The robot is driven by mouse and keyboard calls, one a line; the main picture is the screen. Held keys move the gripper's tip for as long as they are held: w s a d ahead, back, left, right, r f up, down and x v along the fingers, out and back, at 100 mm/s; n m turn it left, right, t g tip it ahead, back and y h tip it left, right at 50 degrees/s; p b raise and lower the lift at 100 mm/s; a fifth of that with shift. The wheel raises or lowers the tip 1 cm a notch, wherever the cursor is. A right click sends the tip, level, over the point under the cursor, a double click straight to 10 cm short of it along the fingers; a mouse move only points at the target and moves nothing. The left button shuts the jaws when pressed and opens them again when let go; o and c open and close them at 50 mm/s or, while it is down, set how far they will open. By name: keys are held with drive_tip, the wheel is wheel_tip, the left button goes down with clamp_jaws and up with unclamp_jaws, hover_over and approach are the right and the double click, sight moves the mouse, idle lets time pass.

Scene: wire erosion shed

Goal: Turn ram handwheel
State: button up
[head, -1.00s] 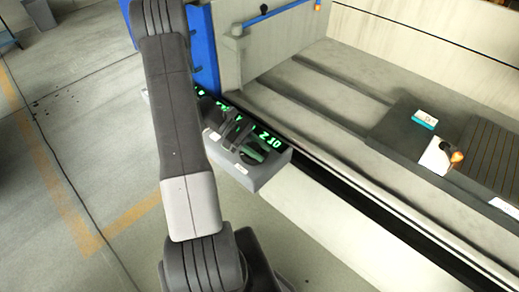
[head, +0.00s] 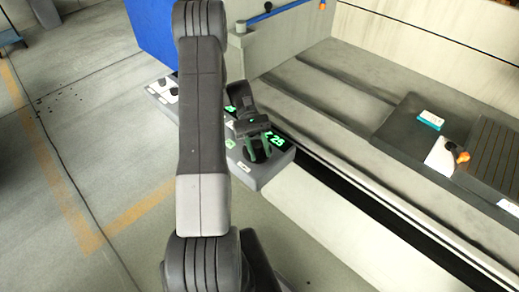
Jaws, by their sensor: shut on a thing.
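The ram handwheel (head: 259,154) is a small dark part at the right end of a grey control panel (head: 268,179), in the head view. My gripper (head: 256,151) points down over that end of the panel. Its green-edged fingers are shut on the handwheel and hide most of it. My forearm covers the middle of the panel. Green lit digits (head: 277,141) beside the gripper appear to read 25.
The machine's long pale bed (head: 320,110) runs along the right side. A dark block (head: 395,135) with a small teal-and-white box (head: 431,119) and an orange-topped white item (head: 441,156) lies there. A blue housing (head: 150,28) stands behind the panel. The floor at left is clear.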

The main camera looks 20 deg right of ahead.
drive_tip(key=shift+f+y, duration=0.2)
drive_tip(key=shift+y, duration=0.1)
drive_tip(key=o, duration=1)
drive_tip(key=shift+a+m, duration=0.1)
drive_tip(key=shift+m, duration=0.2)
drive_tip(key=shift+r, duration=0.15)
